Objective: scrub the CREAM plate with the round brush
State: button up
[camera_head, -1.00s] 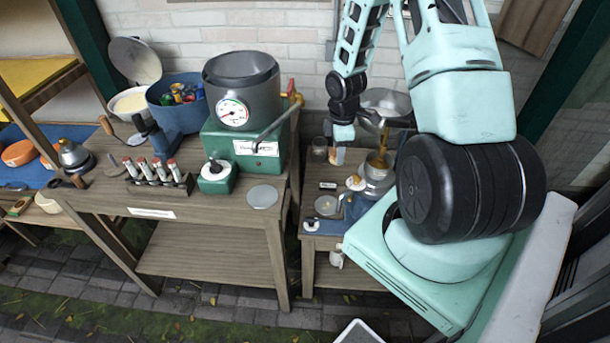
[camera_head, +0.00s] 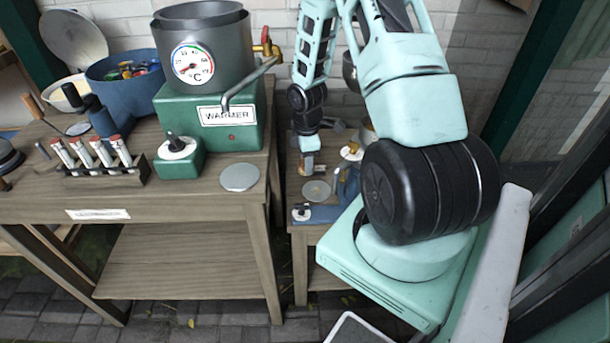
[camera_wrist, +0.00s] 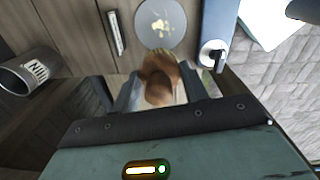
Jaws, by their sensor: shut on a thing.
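My gripper (camera_wrist: 158,92) is shut on a brown wooden knobbed thing (camera_wrist: 160,78), apparently the round brush. Its lower end is mostly hidden by the handle. A round grey plate with cream-yellow smears (camera_wrist: 158,22) lies just beyond the brush in the wrist view. In the head view the same plate (camera_head: 317,190) lies on the small side table, just below my gripper (camera_head: 307,165). I cannot tell whether the brush touches the plate.
A small labelled bar (camera_wrist: 115,34) lies left of the plate. A black-and-white knob (camera_wrist: 212,55) stands on a blue strip (camera_wrist: 232,20) to its right. A labelled metal cup (camera_wrist: 28,74) is at the left. The larger table (camera_head: 130,205) holds a green warmer (camera_head: 215,120) and another grey disc (camera_head: 240,177).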

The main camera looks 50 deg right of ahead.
jog(key=shift+f+b, duration=3)
jog(key=shift+f, duration=0.4)
jog(key=shift+f+b, duration=0.6)
jog(key=shift+f, duration=0.45)
jog(key=shift+r, duration=0.1)
jog(key=shift+s+d+r+p, duration=0.15)
jog(key=shift+s+d+p, duration=0.7)
jog(key=shift+s, duration=0.15)
jog(key=shift+s+d+f+p, duration=0.1)
jog(key=shift+s+d+p, duration=0.45)
jog(key=shift+s, duration=0.3)
jog(key=shift+s+d+f+p, duration=0.1)
jog(key=shift+s+d+p, duration=0.35)
jog(key=shift+s, duration=0.4)
jog(key=shift+w+a, duration=0.75)
jog(key=shift+w, duration=0.25)
jog(key=shift+w+a+r+p, duration=0.15)
jog(key=shift+w+a+p, duration=0.15)
jog(key=shift+w, duration=0.3)
jog(key=shift+w+a+r+p, duration=0.2)
jog(key=shift+w+a, duration=0.2)
jog(key=shift+w, duration=0.15)
jog(key=shift+w+a, duration=0.35)
jog(key=shift+w, duration=0.1)
